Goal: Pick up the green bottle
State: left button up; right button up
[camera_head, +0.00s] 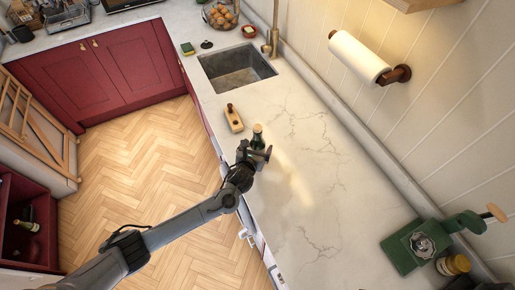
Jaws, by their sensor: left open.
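A small dark green bottle (258,131) stands upright on the marble counter, its top showing just beyond my left gripper. My left gripper (255,150) is open, with its fingers at the near side of the bottle. The gripper hides the bottle's lower part, and I cannot tell whether the fingers touch it. My right gripper is not in view.
A wooden block with a dark knob (234,118) lies just left of the bottle. The sink (236,70) is farther back. A green appliance (415,246) and a jar (453,265) stand at lower right. The counter (325,200) between is clear.

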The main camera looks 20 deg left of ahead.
pick_arm(q)
jog(key=shift+x, duration=1.75)
jog(key=shift+c, duration=0.3)
jog(key=c, duration=1.2)
jog(key=shift+r, duration=0.15)
jog(key=shift+c, duration=0.7)
